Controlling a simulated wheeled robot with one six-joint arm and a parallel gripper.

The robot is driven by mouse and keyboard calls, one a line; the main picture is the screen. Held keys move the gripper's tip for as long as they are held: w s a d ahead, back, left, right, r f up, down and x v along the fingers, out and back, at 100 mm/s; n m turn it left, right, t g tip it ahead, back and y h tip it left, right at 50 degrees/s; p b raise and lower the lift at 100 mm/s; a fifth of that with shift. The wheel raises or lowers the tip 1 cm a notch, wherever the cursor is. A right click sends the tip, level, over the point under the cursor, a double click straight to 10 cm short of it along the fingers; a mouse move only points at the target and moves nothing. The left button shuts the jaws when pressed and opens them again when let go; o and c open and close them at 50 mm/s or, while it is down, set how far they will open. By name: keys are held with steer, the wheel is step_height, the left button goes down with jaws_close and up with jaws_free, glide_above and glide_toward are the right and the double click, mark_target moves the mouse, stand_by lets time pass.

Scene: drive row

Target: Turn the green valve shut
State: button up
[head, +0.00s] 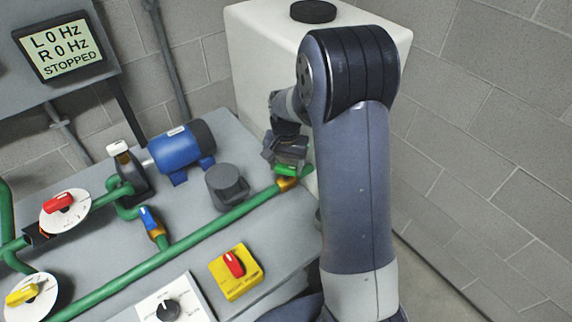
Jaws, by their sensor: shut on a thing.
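The green valve (286,170) is a small green handle on a brass body (287,184) at the right end of the long green pipe. My gripper (288,160) is above it and shut on the green handle. Part of the handle is hidden by the gripper fingers. The handle seems to lie roughly across the pipe, but its exact angle is hard to tell.
A blue motor (182,146), a grey cylinder (227,186), a blue-handled valve (151,220), a yellow box with a red switch (236,271) and a black dial (169,310) are on the grey bench. A white tank (262,50) stands behind. The screen (65,45) reads STOPPED.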

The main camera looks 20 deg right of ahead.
mark_target(286, 166)
steer(key=m, duration=0.4)
steer(key=shift+m, duration=2)
steer(key=o, duration=1)
step_height(286, 166, up, 11)
steer(key=shift+f, duration=0.1)
step_height(286, 166, down, 11)
steer(key=shift+f, duration=0.1)
steer(key=shift+r, duration=0.2)
